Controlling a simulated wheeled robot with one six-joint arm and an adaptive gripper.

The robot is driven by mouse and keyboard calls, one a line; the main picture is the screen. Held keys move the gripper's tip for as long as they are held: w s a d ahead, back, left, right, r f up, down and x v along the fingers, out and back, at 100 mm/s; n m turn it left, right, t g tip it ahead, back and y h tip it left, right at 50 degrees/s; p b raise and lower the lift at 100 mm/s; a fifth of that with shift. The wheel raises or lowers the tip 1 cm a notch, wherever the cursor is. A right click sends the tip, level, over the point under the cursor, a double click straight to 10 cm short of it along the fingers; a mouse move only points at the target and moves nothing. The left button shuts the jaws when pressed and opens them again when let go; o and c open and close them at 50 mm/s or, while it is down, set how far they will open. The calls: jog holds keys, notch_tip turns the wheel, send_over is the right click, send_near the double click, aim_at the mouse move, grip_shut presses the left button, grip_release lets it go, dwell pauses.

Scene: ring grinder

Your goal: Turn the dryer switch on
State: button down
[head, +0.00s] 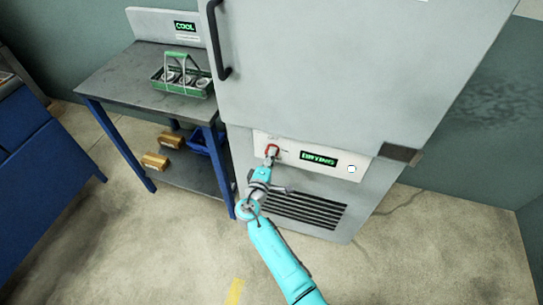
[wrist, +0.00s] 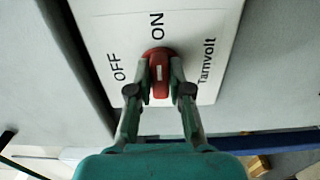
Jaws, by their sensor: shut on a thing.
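The dryer switch is a red knob (wrist: 158,62) on a white panel marked ON and OFF in the wrist view. Its handle and white mark line up with the ON label, and OFF lies to the left. My gripper (wrist: 160,80) is shut on the knob, with one finger on each side. In the head view the red knob (head: 271,150) shows at the left of the dryer's control panel (head: 310,156), with my gripper (head: 269,160) at it. The green display (head: 320,159) beside it appears to read DRYING.
The large grey dryer (head: 320,70) has a closed door with a black handle (head: 218,40). On the left, a blue-legged table (head: 125,75) bears a green carrier (head: 180,88) holding metal rings and a COOL sign (head: 185,26). Yellow boxes (head: 155,161) lie on its lower shelf.

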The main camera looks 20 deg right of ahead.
jog(key=c, duration=1.1)
grip_release()
jog(key=shift+s, duration=0.1)
jog(key=v, duration=1.2)
